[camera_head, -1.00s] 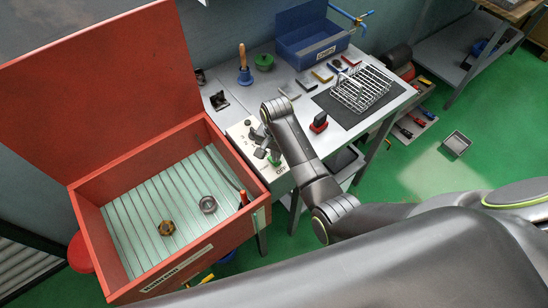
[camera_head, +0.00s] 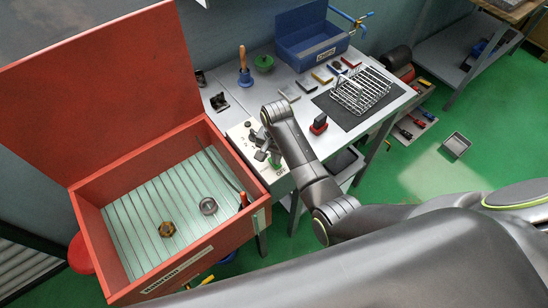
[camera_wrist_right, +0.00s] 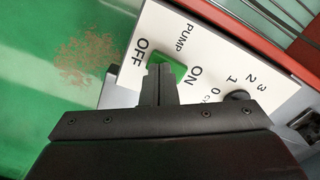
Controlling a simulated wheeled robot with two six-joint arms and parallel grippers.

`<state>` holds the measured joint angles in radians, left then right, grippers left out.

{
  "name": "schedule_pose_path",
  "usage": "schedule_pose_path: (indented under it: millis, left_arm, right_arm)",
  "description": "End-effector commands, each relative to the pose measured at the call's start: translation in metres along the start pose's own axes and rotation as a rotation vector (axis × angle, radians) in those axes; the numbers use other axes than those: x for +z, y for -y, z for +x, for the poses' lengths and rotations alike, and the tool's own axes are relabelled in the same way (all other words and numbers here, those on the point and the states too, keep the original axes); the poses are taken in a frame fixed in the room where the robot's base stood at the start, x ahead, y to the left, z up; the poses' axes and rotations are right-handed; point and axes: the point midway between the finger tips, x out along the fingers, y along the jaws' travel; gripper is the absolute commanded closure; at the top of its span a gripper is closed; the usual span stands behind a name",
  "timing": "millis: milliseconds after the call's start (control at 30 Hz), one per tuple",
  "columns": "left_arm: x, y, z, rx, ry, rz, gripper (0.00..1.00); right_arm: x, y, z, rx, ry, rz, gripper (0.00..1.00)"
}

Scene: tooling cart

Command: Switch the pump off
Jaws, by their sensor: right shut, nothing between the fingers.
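The pump switch (camera_wrist_right: 172,66) is a green part on a white control panel (camera_wrist_right: 190,27), between the printed words OFF and ON, with PUMP printed beside it. It also shows in the head view (camera_head: 276,159) beside the OFF label. I cannot tell which way it is set. My right gripper (camera_wrist_right: 158,71) is shut and empty. Its fingertips overlap the switch's edge nearer OFF in the wrist view; whether they touch it I cannot tell. In the head view my right gripper (camera_head: 264,152) is over the panel, partly hiding it. My left gripper is not in view.
A dial (camera_wrist_right: 237,98) numbered 0 to 3 sits near the switch. The red parts washer (camera_head: 185,262) stands at the left with its lid up. On the cart are a red-based switch block (camera_head: 319,124), a wire basket (camera_head: 362,92) and a blue bin (camera_head: 312,45).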

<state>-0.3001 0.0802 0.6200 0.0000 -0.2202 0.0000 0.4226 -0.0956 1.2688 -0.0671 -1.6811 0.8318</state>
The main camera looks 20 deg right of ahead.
Motion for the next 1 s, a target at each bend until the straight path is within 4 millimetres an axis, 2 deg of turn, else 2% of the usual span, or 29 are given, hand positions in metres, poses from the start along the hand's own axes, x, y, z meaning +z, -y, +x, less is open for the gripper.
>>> schedule_pose_path:
  millis: [33, 167, 233, 700, 1000]
  left_arm:
    - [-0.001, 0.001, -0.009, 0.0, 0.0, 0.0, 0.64]
    - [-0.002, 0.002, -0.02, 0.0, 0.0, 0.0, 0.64]
    - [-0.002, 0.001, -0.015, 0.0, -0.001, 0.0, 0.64]
    - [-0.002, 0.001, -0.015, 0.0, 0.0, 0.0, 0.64]
    - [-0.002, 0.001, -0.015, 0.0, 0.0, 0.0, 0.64]
  right_arm:
    - [0.0, 0.001, -0.01, -0.001, -0.001, 0.0, 1.0]
    - [0.0, 0.001, -0.021, -0.002, -0.001, 0.0, 1.0]
    - [-0.001, 0.001, -0.022, -0.003, -0.003, 0.0, 1.0]
    - [-0.001, 0.001, -0.059, -0.004, -0.003, -0.001, 1.0]
    - [0.0, 0.001, -0.063, -0.002, -0.002, -0.001, 1.0]
